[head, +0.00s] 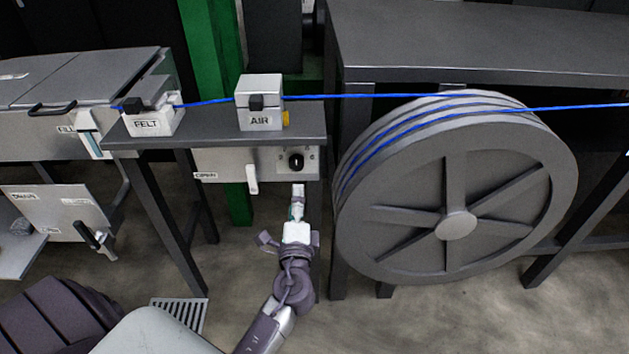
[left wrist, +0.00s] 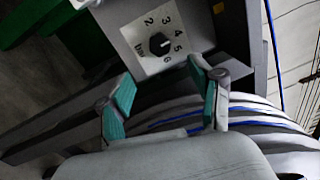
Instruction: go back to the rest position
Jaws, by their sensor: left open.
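My left gripper (head: 298,203) is raised in front of the small grey control panel, just below its black dial (head: 296,160). In the left wrist view the gripper (left wrist: 168,98) is open, with its two teal-padded fingers apart and nothing between them. The black dial (left wrist: 159,43) with its number ring shows beyond the fingertips, apart from them. The blue cable (head: 370,96) runs from the FELT block (head: 150,121) through the AIR block (head: 261,118) and round the large grey wheel (head: 456,222). My right gripper is not in view.
The big wheel stands close to the right of my left gripper. A white lever (head: 252,180) hangs left of the dial. A grey bench (head: 480,45) stands behind the wheel. A grey cabinet (head: 70,90) is at the left. The floor (head: 400,325) in front is open.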

